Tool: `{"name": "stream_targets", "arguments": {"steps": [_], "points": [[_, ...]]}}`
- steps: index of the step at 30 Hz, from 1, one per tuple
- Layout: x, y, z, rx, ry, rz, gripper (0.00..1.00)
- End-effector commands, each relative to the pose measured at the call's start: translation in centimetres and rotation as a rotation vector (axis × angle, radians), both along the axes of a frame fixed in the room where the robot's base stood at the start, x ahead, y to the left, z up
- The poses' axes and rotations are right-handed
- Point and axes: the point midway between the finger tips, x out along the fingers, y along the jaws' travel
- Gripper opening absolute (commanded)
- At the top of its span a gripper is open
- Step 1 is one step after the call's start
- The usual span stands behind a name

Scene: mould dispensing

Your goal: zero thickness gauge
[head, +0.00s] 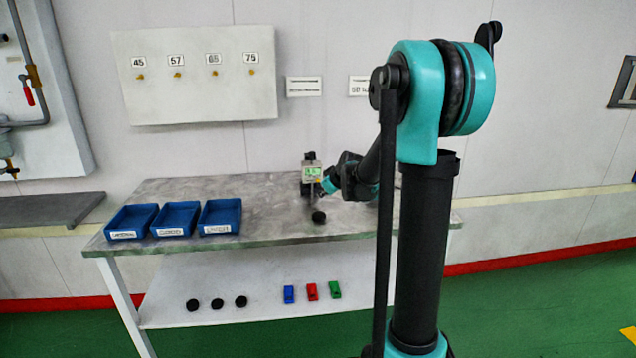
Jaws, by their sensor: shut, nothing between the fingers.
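The thickness gauge (312,173) stands on the grey table toward its back, a small upright device with a lit greenish display and a dark top. My gripper (318,190) is at the gauge's front right side, small and dark in the picture. The fingers are shut with nothing held. I cannot tell whether the fingertips touch the gauge. A round black piece (319,217) sits on the table just in front of the gauge. The display's reading is too small to make out.
Three blue labelled trays (220,216) stand on the left of the table (270,228). The lower shelf (262,297) holds several black round pieces (217,303) and blue, red and green blocks (312,291). A wall board (195,95) carries numbered pegs. The tabletop between trays and gauge is clear.

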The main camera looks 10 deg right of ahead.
Motion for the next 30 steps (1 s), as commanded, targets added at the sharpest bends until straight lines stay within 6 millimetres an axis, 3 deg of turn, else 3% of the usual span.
{"name": "stream_targets", "arguments": {"steps": [15,30], "points": [[6.3,0.0,0.0,0.0,0.0,0.0,0.0],[7.2,0.0,0.0,0.0,0.0,0.0,0.0]]}}
